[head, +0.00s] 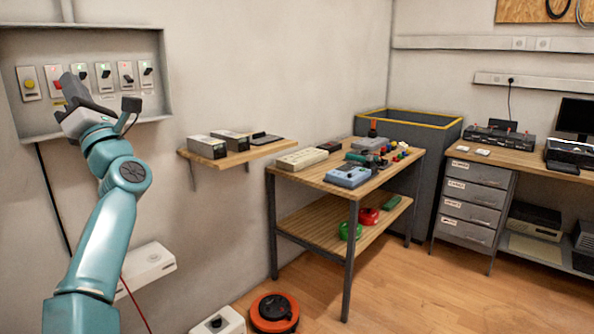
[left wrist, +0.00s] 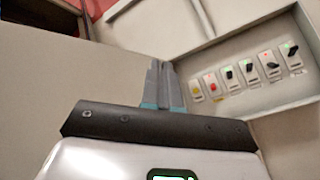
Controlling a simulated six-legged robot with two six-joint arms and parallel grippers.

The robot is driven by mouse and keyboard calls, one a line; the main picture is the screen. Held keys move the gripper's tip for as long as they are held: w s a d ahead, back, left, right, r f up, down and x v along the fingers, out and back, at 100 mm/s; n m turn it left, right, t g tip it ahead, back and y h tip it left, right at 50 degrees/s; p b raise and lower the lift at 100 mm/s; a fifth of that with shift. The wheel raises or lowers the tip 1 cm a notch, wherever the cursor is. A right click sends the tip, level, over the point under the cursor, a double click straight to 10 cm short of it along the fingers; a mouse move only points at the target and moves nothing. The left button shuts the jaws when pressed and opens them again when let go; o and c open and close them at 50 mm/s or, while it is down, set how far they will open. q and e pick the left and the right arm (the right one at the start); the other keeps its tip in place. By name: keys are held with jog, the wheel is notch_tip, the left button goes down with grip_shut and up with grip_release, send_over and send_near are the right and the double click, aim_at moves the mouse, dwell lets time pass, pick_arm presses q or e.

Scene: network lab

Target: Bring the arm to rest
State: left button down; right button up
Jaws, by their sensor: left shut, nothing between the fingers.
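My left arm reaches up from the lower left in the head view. Its gripper (head: 72,88) is in front of the wall panel (head: 160,80), close to its switches. In the left wrist view the two fingers of my left gripper (left wrist: 163,68) are together, with nothing between them. The wall panel (left wrist: 245,112) is to the right of the fingers there. It bears a yellow button (head: 30,84) and several black switches, some with green or red lights. Part of the switch row is hidden behind the gripper in the head view. My right gripper does not show.
A small wall shelf (head: 270,150) holds grey devices. A wooden workbench (head: 300,178) with tools stands at the centre. A grey bin (head: 432,150) and a desk (head: 505,160) are further right. An orange reel (head: 274,312) lies on the floor. Wall space between panel and shelf is clear.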

pick_arm(q)
jog(key=w+d+f+m+t+h+p, duration=0.2)
jog(key=w+f+m+t+h+p, duration=0.2)
jog(key=w+f+m+h+p, duration=1.05)
jog(key=s+d+f+m+g+h, duration=0.2)
jog(key=d+f+m, duration=0.1)
jog(key=f, duration=0.6)
jog(key=s+d+f+m+g+h+p, duration=0.1)
jog(key=s+d+f+m+h, duration=0.15)
jog(key=f, duration=0.65)
jog(key=s+d+f+m+g+h, duration=0.1)
jog(key=d+f+m+g, duration=0.15)
jog(key=f, duration=0.65)
jog(key=s+d+f+m+g+h+p, duration=0.25)
jog(key=s+d+f, duration=0.25)
jog(key=s+f, duration=0.4)
jog(key=s+d+f+m+g+h+p, duration=0.1)
jog(key=s+d+f+m+g, duration=0.4)
jog(key=s, duration=0.6)
jog(key=s+d+f+m+g+h, duration=0.1)
jog(key=s+d+f+m+g, duration=0.1)
jog(key=s, duration=1)
jog(key=s+d+f+m+g+h, duration=0.2)
jog(key=s+d+m, duration=0.3)
jog(key=s, duration=0.7)
jog(key=shift+s+m+g, duration=0.35)
jog(key=shift+m+g, duration=0.05)
jog(key=shift+g, duration=0.5)
